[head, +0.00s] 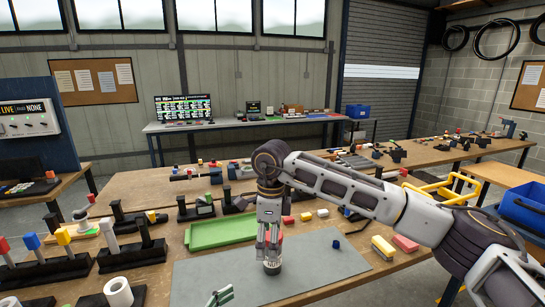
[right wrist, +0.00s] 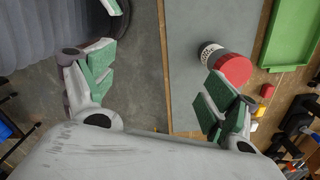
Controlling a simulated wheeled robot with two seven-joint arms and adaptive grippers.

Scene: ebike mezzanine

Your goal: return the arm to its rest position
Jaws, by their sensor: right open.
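My right arm reaches in from the right in the head view, with its right gripper (head: 269,242) pointing down over the grey mat (head: 330,262). The right gripper also shows in the right wrist view (right wrist: 155,88), where its two green-padded fingers are wide apart with nothing between them. A dark can with a white label and red top (head: 272,267) stands on the mat at the gripper's fingertips. In the right wrist view the can (right wrist: 226,65) lies beyond the right-hand finger, outside the gap. Green-padded fingertips of my left gripper (head: 221,296) show at the bottom edge; their opening is unclear.
A green tray (head: 222,232) lies behind the mat. A small blue block (head: 336,244), a yellow block (head: 382,247) and a red block (head: 405,243) are to the right. Dark fixtures (head: 132,250) crowd the left. A blue bin (head: 522,208) is at the far right.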

